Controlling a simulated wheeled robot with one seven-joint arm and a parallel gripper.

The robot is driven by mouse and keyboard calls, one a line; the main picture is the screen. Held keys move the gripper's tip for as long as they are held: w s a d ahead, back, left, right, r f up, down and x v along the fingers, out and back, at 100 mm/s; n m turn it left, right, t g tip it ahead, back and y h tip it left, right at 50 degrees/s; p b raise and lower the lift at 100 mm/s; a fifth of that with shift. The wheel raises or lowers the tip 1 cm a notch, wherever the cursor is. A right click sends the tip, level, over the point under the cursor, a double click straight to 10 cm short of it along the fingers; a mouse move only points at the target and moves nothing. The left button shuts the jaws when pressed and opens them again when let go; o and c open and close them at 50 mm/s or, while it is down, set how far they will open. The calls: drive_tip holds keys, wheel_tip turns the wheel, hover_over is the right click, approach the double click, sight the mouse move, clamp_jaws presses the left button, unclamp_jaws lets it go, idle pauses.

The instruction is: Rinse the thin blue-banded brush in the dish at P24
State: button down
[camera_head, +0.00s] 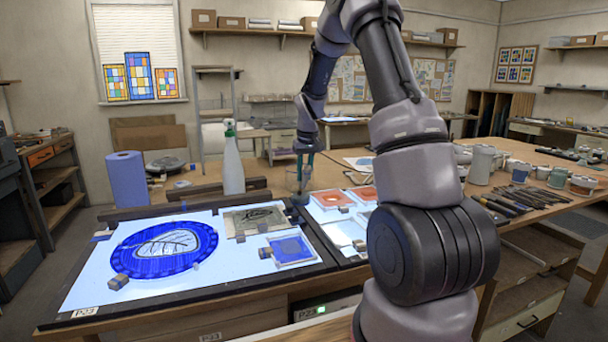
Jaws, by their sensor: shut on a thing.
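My gripper (304,168) points down at the back of the light table, near the gap between the two lit panels. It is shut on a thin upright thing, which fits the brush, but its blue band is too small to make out. A small clear glass-like vessel (293,182) shows just below and beside the gripper. I cannot tell whether the brush tip is inside it, or whether it is the dish at P24. The right lit panel (338,232) is partly hidden by my arm.
A white spray bottle (233,165) and a blue paper roll (127,180) stand behind the left panel. That panel (85,285) holds a round blue glass piece (163,250) and smaller panes. Mugs (482,164) and a row of brushes and tools (520,197) lie to the right.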

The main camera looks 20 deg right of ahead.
sight(308, 166)
drive_tip(key=shift+d+r, duration=0.1)
idle(0.3)
drive_tip(key=shift+s+r, duration=0.65)
drive_tip(key=shift+r, duration=0.2)
drive_tip(key=shift+s+r, duration=0.6)
drive_tip(key=shift+r, duration=0.2)
drive_tip(key=shift+w+v, duration=0.25)
drive_tip(key=shift+v, duration=0.8)
drive_tip(key=shift+w+v, duration=0.25)
drive_tip(key=shift+v, duration=0.85)
drive_tip(key=shift+r, duration=0.15)
